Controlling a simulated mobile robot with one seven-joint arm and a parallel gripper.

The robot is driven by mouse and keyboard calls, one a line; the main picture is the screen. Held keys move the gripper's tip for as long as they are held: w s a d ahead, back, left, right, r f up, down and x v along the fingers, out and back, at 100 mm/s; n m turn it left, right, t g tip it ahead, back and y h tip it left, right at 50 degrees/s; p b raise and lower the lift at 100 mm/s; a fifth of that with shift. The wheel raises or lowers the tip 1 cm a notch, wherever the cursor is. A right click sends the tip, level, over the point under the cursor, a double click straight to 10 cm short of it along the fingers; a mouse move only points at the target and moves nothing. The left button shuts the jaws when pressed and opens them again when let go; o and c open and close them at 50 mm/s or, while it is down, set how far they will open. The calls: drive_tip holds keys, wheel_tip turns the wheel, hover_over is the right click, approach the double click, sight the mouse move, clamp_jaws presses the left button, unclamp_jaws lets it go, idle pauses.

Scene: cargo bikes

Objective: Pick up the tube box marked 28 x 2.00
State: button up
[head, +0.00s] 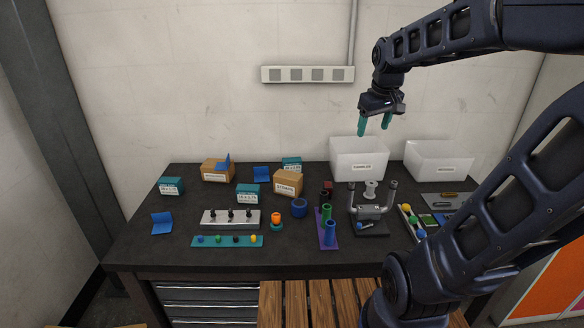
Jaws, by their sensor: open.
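Three teal boxes with white labels stand on the dark workbench (135,240). One box (171,186) is at the left, one box (248,193) is near the middle left, and one box (291,164) is at the back, partly hidden by a cardboard box. Their printed sizes are too small to read surely, so I cannot tell which is marked 28 x 2.00. My gripper (374,124) is open and empty, with teal fingers pointing down. It hangs high above the back of the bench, to the right of all three boxes.
Cardboard boxes (288,183) and (213,172) stand among the teal boxes. Blue folded pieces (162,224) lie nearby. A grey block with black pegs (230,219) stands in front of the middle box. White bins (358,160) and (438,163) stand at the back right.

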drive_tip(key=w+a+n, duration=0.3)
drive_tip(key=w+a, duration=0.1)
drive_tip(key=w, duration=0.6)
drive_tip(key=n+g, duration=0.4)
drive_tip(key=n, duration=0.8)
hover_over(292, 160)
wheel_tip(292, 160, down, 24)
drive_tip(key=shift+s, duration=0.1)
drive_tip(key=shift+a+f, duration=0.2)
drive_tip(key=shift+f, duration=0.2)
wheel_tip(292, 160, down, 5)
drive_tip(key=shift+d+f, duration=0.1)
drive_tip(key=shift+f, duration=0.05)
drive_tip(key=shift+w+d+f, duration=0.1)
drive_tip(key=shift+w+f, duration=0.05)
drive_tip(key=shift+f, duration=1.1)
drive_tip(key=shift+w+f, duration=0.15)
drive_tip(key=shift+f, duration=1.1)
drive_tip(key=c, duration=1.2)
drive_tip(key=shift+o, duration=0.2)
